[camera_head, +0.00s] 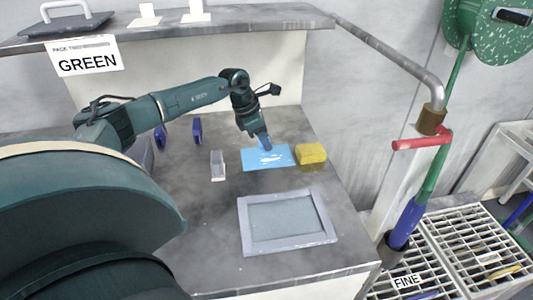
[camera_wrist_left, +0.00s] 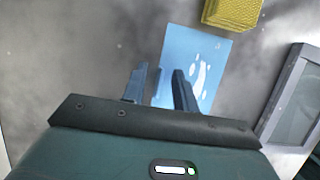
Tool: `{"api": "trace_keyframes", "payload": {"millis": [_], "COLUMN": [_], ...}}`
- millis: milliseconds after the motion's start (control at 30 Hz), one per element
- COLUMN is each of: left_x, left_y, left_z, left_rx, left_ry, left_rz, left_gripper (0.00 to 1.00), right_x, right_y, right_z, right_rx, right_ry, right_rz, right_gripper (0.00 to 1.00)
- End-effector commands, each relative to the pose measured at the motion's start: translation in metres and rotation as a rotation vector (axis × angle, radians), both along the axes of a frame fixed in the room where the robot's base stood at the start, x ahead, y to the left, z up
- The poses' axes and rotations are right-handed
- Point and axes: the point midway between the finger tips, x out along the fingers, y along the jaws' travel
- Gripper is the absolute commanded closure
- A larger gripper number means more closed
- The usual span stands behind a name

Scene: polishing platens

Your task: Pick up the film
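The film appears as a flat light blue sheet (camera_head: 255,162) with white marks, lying on the grey table beside a yellow block. It also shows in the left wrist view (camera_wrist_left: 208,50). My left gripper (camera_head: 267,147) reaches down over the far part of the sheet. In the wrist view its two fingers (camera_wrist_left: 161,78) stand apart with a gap between them, over the sheet's left and lower part. Nothing is held between them. Whether the fingertips touch the sheet cannot be told. My right gripper is not in view.
The yellow block (camera_head: 311,153) sits right of the sheet. A grey framed plate (camera_head: 246,230) lies nearer the front edge. A small clear container (camera_head: 218,167) and blue items (camera_head: 197,131) stand to the left. A shelf (camera_head: 260,20) runs behind.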

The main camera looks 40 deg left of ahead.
Motion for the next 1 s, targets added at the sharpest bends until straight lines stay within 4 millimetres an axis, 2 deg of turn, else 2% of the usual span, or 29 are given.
{"api": "trace_keyframes", "payload": {"millis": [67,433,1000], "left_x": [-0.0002,-0.0002,0.0003], "left_y": [0.0001,0.0003,0.0003], "left_z": [0.0000,0.0005,0.0058], "left_rx": [0.000,0.000,-0.001], "left_ry": [0.000,0.000,-0.002], "left_rz": [0.000,0.000,0.000], "left_gripper": [0.71,1.00,1.00], "right_x": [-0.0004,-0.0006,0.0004], "right_y": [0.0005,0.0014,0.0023], "right_z": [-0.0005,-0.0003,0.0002], "right_rx": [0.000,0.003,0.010], "right_ry": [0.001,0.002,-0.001], "right_rz": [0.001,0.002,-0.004], "right_gripper": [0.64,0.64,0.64]}}
